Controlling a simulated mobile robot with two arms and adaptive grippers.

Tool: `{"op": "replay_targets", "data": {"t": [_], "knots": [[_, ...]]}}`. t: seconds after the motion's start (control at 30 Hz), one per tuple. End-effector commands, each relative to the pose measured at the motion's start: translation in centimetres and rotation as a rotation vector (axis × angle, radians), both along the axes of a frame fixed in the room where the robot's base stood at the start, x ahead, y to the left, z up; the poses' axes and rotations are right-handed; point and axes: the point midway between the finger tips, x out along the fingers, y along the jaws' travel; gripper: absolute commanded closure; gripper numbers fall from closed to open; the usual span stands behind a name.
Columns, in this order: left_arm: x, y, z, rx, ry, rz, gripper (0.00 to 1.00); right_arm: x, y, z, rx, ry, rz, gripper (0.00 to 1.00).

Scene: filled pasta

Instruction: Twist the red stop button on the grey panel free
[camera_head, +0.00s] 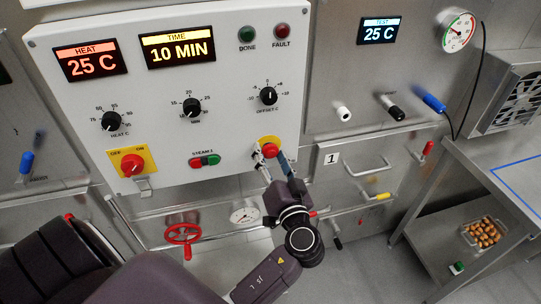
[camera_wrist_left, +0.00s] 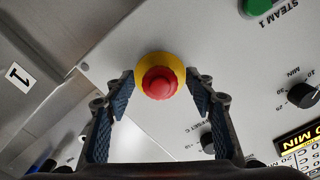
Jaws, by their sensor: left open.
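The red stop button (camera_head: 270,149) sits on a yellow round base at the lower right of the grey panel (camera_head: 225,100). In the left wrist view the red stop button (camera_wrist_left: 159,83) is centred between the fingertips, with its yellow base around it. My left gripper (camera_head: 271,156) is open, its two fingers pointing at the button from below. In the wrist view my left gripper (camera_wrist_left: 160,92) has one finger on each side of the button, with gaps between fingers and red cap. My right gripper is not seen.
On the panel are a green and red STEAM 1 switch (camera_head: 205,161), a red-and-yellow rotary switch (camera_head: 132,164), and black dials, including the offset dial (camera_head: 268,96) above the button. A drawer handle (camera_head: 368,167) is to the right. A red handwheel (camera_head: 183,235) is below the panel.

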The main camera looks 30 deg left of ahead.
Motion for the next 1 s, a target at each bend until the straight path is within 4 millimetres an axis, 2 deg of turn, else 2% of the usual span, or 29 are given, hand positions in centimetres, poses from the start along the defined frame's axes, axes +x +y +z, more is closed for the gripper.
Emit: {"op": "replay_targets", "data": {"t": [0.17,0.4,0.6,0.77,1.0], "knots": [[-1.4,-1.7,-0.1,-0.004,0.002,-0.002,0.50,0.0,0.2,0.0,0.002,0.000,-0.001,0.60],[-4.8,-5.6,-0.2,-0.003,0.004,-0.002,0.50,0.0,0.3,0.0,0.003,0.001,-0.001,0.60],[-6.9,-8.1,-0.1,-0.001,0.001,-0.001,0.50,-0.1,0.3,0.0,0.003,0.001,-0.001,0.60],[-7.6,-8.9,0.0,-0.001,0.000,0.001,0.50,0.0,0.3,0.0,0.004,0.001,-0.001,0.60],[-7.7,-9.0,0.0,-0.001,-0.001,0.000,0.50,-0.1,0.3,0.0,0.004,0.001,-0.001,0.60]]}}
